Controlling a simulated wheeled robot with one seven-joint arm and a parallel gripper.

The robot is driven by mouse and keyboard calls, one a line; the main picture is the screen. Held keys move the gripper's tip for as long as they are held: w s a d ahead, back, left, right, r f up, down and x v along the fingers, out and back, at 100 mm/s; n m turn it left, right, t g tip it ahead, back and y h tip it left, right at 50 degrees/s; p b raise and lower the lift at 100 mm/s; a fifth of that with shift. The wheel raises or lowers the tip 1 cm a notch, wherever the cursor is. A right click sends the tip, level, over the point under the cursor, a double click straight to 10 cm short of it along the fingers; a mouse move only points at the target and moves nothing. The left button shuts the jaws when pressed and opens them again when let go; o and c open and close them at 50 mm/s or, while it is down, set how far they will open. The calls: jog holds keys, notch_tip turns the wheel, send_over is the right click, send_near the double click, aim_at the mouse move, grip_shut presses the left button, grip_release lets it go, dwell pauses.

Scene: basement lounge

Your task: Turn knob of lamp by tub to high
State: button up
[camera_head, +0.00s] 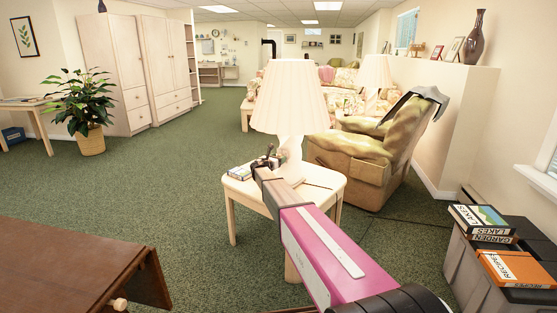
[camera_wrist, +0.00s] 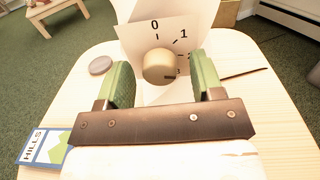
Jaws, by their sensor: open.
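The lamp (camera_head: 288,97) has a pleated cream shade and a pale base, and stands on a small light wood side table (camera_head: 240,192). In the wrist view its round tan knob (camera_wrist: 157,65) sits on a pale dial plate (camera_wrist: 135,38) marked 0 and 1, with more marks down the right side. I cannot tell where the knob points. My gripper (camera_head: 266,164) is at the lamp's base. In the wrist view its green-padded fingers (camera_wrist: 161,72) are open, one on each side of the knob, with gaps visible.
A small grey disc (camera_wrist: 100,65) and a booklet (camera_wrist: 45,146) lie on the table. A grey tub (camera_head: 462,265) with books stands at the right. A recliner (camera_head: 370,150) is behind the table. A dark wood table (camera_head: 70,260) is at front left. Green carpet is open at left.

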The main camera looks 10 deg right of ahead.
jog(key=shift+w+d, duration=0.2)
jog(key=c, duration=0.9)
jog(key=shift+m, duration=0.4)
jog(key=m, duration=0.4)
jog(key=shift+m, duration=2.6)
jog(key=o, duration=0.9)
